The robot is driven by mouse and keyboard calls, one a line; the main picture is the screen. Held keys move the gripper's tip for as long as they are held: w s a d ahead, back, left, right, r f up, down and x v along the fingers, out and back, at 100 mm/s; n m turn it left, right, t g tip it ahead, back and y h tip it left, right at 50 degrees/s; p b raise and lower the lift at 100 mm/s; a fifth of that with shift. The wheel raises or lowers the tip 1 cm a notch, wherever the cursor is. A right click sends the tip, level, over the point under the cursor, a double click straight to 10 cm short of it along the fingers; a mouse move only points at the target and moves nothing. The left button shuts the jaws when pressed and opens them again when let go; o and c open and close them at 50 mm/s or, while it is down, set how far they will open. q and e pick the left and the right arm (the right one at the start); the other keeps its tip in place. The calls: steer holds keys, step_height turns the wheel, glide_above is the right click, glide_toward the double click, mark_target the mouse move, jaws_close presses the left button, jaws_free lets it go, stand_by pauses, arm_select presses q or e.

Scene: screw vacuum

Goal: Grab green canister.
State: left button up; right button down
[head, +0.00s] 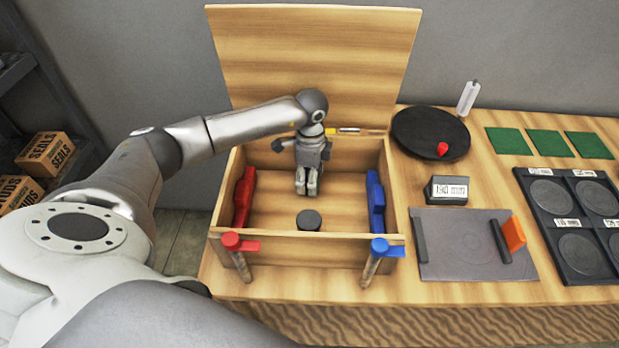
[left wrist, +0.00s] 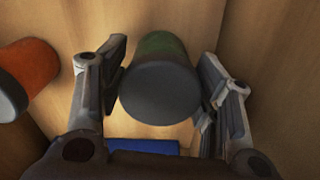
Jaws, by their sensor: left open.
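The green canister (left wrist: 160,85) shows in the left wrist view with its dark grey round end towards the camera and its green side behind. It lies between the two open fingers of my left gripper (left wrist: 160,95), with small gaps showing beside it. In the head view my left gripper (head: 307,190) points down into the open wooden box (head: 270,245), and the green canister is hidden there by the gripper. My right gripper is not in view.
An orange-red canister (left wrist: 28,75) with a dark end stands beside the green one; a dark round top (head: 309,219) shows in the box. Red (head: 243,200) and blue (head: 376,205) pieces line the side walls. Hammers (head: 238,252) with red and blue heads are at the front wall.

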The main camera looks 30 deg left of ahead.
arm_select(q)
steer(key=c, duration=0.8)
steer(key=shift+r, duration=0.1)
